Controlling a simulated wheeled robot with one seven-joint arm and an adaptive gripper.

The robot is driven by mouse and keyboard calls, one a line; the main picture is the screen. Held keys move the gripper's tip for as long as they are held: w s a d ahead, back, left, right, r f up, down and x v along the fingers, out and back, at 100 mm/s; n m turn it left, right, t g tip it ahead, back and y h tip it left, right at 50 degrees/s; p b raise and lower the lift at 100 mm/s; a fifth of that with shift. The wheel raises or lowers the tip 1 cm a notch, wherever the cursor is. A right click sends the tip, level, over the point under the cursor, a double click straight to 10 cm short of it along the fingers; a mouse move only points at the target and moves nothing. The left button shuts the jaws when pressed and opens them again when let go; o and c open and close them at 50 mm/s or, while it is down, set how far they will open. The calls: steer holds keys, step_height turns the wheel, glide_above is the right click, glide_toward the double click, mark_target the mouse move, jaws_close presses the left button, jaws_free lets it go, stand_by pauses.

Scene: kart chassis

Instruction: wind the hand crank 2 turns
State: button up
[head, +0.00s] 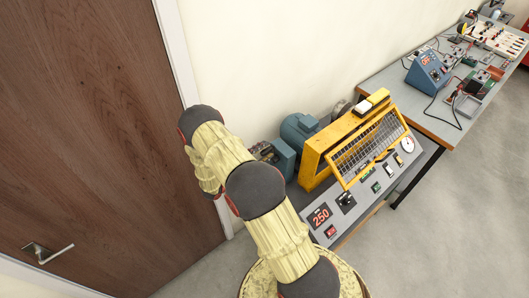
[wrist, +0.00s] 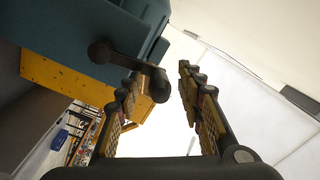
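The hand crank (wrist: 124,60) shows in the wrist view as a dark grey arm on a round hub, fixed to a blue-grey housing (wrist: 85,25). Its rounded handle end (wrist: 158,84) lies between my two fingers in the picture, closer to the left finger. My gripper (wrist: 164,82) is open, with a wide gap between the fingers. The left finger overlaps the crank arm in the picture; I cannot tell whether they touch. In the head view the blue-grey housing (head: 283,158) stands beside my arm; the crank and my gripper are not clear there.
A yellow machine (head: 318,150) with a mesh guard stands behind a sloped control panel (head: 322,232) with a red display reading 250. A wooden door (head: 90,130) is at left. A workbench (head: 430,122) with instruments is at upper right. The floor at right (head: 470,220) is clear.

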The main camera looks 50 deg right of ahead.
steer(key=w+a, duration=0.1)
steer(key=a, duration=1.1)
steer(key=shift+f, duration=0.35)
